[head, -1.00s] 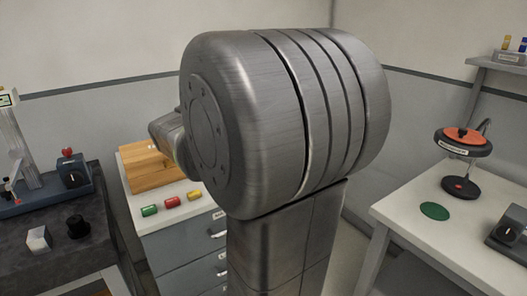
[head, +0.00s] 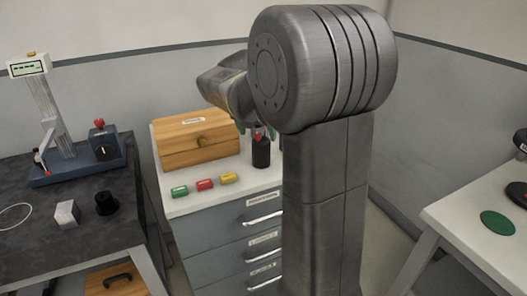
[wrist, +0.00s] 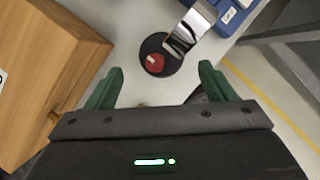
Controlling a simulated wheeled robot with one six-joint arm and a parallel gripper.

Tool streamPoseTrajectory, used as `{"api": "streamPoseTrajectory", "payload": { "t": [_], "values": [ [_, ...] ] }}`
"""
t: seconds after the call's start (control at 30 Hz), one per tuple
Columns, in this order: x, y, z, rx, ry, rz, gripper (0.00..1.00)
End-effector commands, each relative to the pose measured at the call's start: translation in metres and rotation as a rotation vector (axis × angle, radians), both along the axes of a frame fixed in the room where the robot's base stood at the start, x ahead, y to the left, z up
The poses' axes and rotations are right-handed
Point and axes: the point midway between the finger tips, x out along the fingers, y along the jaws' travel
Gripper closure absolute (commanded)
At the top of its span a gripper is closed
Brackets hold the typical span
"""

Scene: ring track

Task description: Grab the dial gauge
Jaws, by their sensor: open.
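I cannot make out a clear gauge face, so I cannot tell which object is the dial gauge. A black cylinder with a red top (head: 261,153) stands upright on the white cabinet top, right of a wooden box. In the wrist view, a black round object with a red centre (wrist: 152,64) lies ahead of my gripper (wrist: 162,80), between the lines of its fingers; it appears to be the same thing. My gripper is open, its green fingers apart, with nothing held. In the head view the arm hides most of it. A shiny metal piece (wrist: 190,30) overlaps the round object's edge.
The wooden box (head: 195,140) stands close left of the gripper. Green (head: 180,192), red (head: 205,184) and yellow (head: 228,178) pieces lie in front of it. A display stand (head: 50,110) and knobbed box (head: 104,145) are on the dark left table. A green disc (head: 497,223) lies on the right table.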

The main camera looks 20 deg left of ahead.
Motion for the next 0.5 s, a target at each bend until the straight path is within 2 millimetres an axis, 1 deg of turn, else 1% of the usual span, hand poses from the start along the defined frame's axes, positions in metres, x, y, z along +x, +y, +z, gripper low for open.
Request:
{"api": "streamPoseTrajectory", "payload": {
  "t": [0.03, 0.27, 0.37, 0.5],
  "values": [
    [0.002, -0.001, -0.006, -0.001, 0.001, -0.001, 0.24],
    [0.008, -0.001, -0.018, 0.000, 0.000, -0.002, 0.24],
    [0.012, -0.001, -0.029, 0.000, 0.000, -0.002, 0.24],
    [0.021, -0.002, -0.050, -0.001, 0.002, -0.003, 0.24]
  ]
}}
